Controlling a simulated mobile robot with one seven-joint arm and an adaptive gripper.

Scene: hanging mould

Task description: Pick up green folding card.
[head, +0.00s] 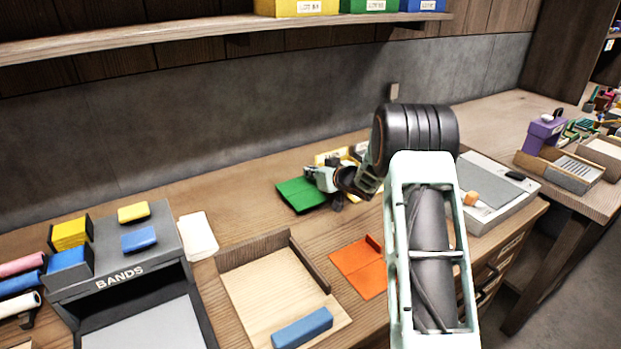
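The green folding card (296,197) lies on the wooden workbench in the middle of the head view, beyond the orange card. It looks mostly flat, and its right part is partly hidden by my gripper. My gripper (327,194) is at the card's right side, low over the bench. The fingers are small and partly hidden by my own wrist. I cannot tell whether they touch the card or whether they are open or shut.
An orange folding card (358,270) lies nearer on the bench. A wooden tray (290,244) with a blue block (302,327) is left of it. A grey BANDS box (122,270) stands at left. A yellow item (330,157) sits behind my gripper. A shelf (200,38) hangs above.

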